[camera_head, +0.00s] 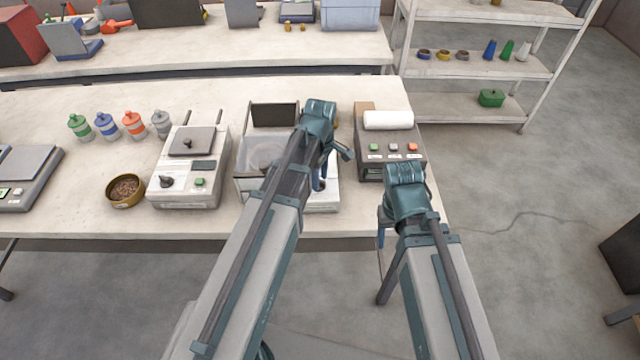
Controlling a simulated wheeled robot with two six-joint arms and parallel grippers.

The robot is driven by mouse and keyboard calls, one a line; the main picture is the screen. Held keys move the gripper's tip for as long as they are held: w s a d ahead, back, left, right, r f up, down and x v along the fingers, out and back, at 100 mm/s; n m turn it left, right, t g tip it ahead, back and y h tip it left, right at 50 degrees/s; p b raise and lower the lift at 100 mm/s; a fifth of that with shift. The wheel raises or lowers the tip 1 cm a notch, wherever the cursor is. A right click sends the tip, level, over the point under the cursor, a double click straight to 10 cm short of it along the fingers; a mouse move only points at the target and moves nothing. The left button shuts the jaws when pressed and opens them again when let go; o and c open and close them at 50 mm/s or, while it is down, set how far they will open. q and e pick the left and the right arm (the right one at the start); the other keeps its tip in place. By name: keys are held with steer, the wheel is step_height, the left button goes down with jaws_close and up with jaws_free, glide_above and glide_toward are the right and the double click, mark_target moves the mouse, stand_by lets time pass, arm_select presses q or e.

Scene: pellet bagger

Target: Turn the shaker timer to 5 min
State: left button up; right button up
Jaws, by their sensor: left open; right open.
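My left gripper (328,172) is open over the front right of a white machine (247,188) with a raised dark lid and a round, pale part inside. A small dark knob-like part (321,186) shows by its fingers; I cannot tell whether they touch it. My arm hides much of this machine's front. No dial marks can be read. Another white machine (185,192) to the left has a flat top plate, a dark knob (167,182) and a green button. I cannot tell for certain which is the shaker. My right gripper (384,222) is open, beyond the table's front edge, its fingers partly hidden.
A grey machine (390,145) with a white roll and coloured buttons stands at the right table end. A bowl of pellets (125,190), several coloured-lid jars (107,127) and a scale (25,170) are left. Shelves (470,65) stand behind right. Floor on the right is mostly clear.

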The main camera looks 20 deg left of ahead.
arm_select(q)
steer(key=shift+f, duration=0.15)
steer(key=shift+c, duration=0.3)
jaws_close()
steer(key=shift+m, duration=0.3)
steer(key=m, duration=0.5)
steer(key=shift+s, duration=0.1)
steer(key=m, duration=0.6)
steer(key=shift+a, duration=0.15)
stand_by(0.3)
